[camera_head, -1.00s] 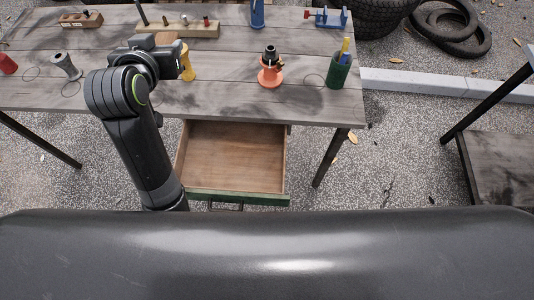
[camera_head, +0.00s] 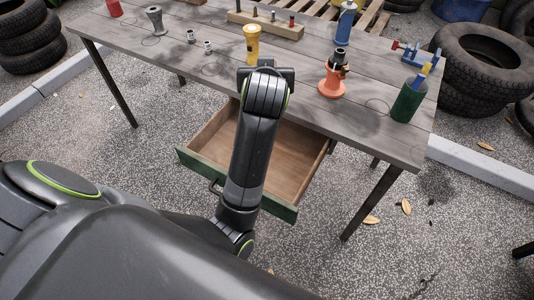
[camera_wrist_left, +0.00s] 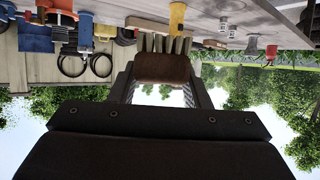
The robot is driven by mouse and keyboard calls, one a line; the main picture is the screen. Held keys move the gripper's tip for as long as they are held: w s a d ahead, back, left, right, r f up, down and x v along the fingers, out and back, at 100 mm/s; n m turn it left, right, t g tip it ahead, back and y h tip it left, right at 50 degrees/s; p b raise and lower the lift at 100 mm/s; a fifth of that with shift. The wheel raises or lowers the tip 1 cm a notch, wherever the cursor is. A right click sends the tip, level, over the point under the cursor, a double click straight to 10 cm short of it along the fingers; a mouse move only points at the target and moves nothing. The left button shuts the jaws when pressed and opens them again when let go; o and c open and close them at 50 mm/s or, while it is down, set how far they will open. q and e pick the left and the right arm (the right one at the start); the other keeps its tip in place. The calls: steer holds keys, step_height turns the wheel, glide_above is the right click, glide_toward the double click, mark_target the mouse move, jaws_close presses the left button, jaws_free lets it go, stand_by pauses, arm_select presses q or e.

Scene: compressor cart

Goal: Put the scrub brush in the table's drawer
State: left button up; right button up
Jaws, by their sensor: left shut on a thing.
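The scrub brush (camera_wrist_left: 163,68), with a brown wooden block and pale bristles, shows in the left wrist view. It sits between the fingers of my left gripper (camera_wrist_left: 163,80), which is shut on it. In the head view my left arm reaches up over the open drawer to the table's front edge, and its wrist hides the gripper and brush. The drawer (camera_head: 286,184) is pulled out below the table top (camera_head: 205,78), with a brown wooden inside and a green front. The part of its floor that shows is bare; my arm covers the middle. My right gripper is not in view.
Tires (camera_head: 485,60) lie behind right.

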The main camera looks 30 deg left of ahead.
arm_select(q)
steer(key=a+f+n+g+y, duration=0.2)
steer(key=f, duration=0.5)
steer(key=a+f+n+g+y, duration=0.2)
steer(key=f+n, duration=0.1)
steer(key=f, duration=0.4)
steer(key=a+f+n+g+y, duration=0.1)
steer(key=a+f+n+y, duration=0.1)
steer(key=f, duration=0.6)
steer(key=shift+w+a+n+g, duration=0.1)
steer(key=shift+a+n+g, duration=0.2)
steer(key=shift+a+g, duration=0.1)
step_height(320, 180, down, 3)
steer(key=shift+f, duration=0.55)
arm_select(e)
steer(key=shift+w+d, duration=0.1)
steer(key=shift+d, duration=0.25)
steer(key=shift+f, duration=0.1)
arm_select(q)
steer(key=shift+f+b, duration=0.2)
steer(key=shift+b, duration=0.25)
steer(key=o, duration=1)
steer(key=shift+r, duration=0.1)
steer(key=shift+c, duration=0.2)
steer(key=shift+o, duration=0.2)
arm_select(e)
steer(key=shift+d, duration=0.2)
